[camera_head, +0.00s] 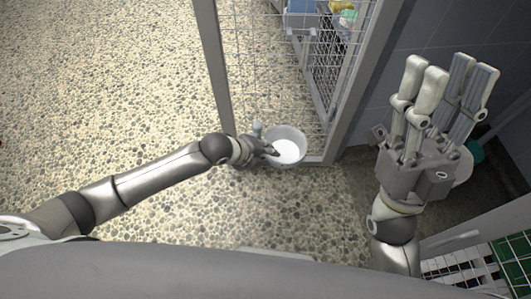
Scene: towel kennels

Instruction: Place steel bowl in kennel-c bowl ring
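The steel bowl (287,138) is a round grey bowl with a bright white inside, at the lower corner of a mesh kennel door frame. My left gripper (268,150) is at the bowl's left rim, with a dark fingertip reaching over the rim. Its fingers are small and partly hidden, so I cannot tell whether they are closed on the rim. No separate bowl ring can be made out; the bowl covers the spot around it. My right gripper (446,82) points up at the right, its fingers apart with nothing between them.
The mesh door (290,75) and its grey frame post (213,70) stand just beyond the bowl. A blue container (300,18) and coloured items are behind the mesh. A whitish round thing (464,168) and a teal thing (475,150) are partly hidden behind my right gripper. The pebbled floor (100,90) at left is clear.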

